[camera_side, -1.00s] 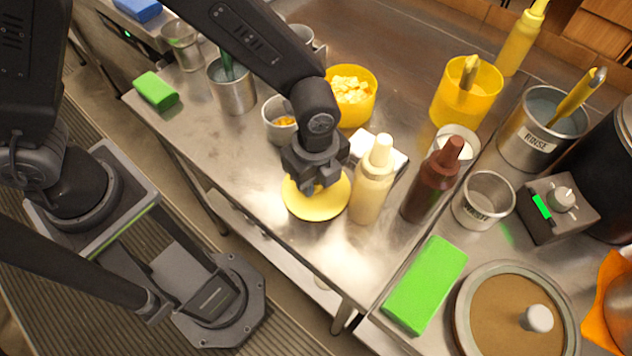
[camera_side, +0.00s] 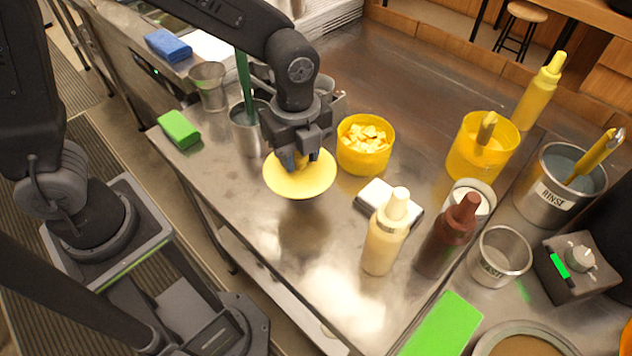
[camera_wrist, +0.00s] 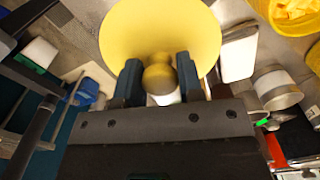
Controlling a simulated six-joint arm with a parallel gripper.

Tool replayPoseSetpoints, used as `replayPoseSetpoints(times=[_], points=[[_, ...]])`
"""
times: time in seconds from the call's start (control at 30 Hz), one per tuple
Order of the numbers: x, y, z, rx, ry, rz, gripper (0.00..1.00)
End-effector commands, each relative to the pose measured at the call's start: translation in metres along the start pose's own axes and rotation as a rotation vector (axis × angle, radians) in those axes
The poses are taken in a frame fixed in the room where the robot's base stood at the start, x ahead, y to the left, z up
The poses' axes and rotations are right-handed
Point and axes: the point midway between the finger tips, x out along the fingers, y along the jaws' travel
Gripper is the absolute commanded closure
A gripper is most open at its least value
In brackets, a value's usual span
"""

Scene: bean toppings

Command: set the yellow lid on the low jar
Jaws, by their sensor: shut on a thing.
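The yellow lid (camera_side: 300,184) is a wide shallow disc with a round knob. My gripper (camera_side: 297,162) is shut on the knob and holds the lid roughly level above the steel table, with its dark reflection below it. In the wrist view my gripper (camera_wrist: 160,78) has one finger on each side of the knob, and the lid (camera_wrist: 160,25) spreads out beyond them. The low jar cannot be made out now; in the side view my gripper and the lid cover the area left of the yellow tub, where a low jar showed earlier.
A yellow tub of chunks (camera_side: 365,160) stands close right of the lid. A steel cup with a green handle (camera_side: 248,136) stands close left. A white block (camera_side: 388,204), a cream bottle (camera_side: 385,245) and a brown bottle (camera_side: 447,243) stand front right. The front table edge is clear.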

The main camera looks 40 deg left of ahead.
Motion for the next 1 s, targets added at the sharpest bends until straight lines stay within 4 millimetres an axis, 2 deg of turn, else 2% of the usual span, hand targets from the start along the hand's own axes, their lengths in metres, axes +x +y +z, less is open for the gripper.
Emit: replayPoseSetpoints(times=[0.17,0.27,0.37,0.7,0.83,1.0], points=[[-0.011,-0.001,0.018,-0.003,0.0,0.0,0.79],[-0.015,-0.01,0.022,0.0,0.0,-0.001,0.79],[-0.019,-0.031,0.025,0.0,0.0,-0.001,0.79],[-0.028,-0.13,0.032,0.0,0.0,0.001,0.79],[-0.028,-0.155,0.035,-0.001,0.0,0.001,0.79],[-0.028,-0.171,0.037,-0.001,0.0,0.0,0.79]])
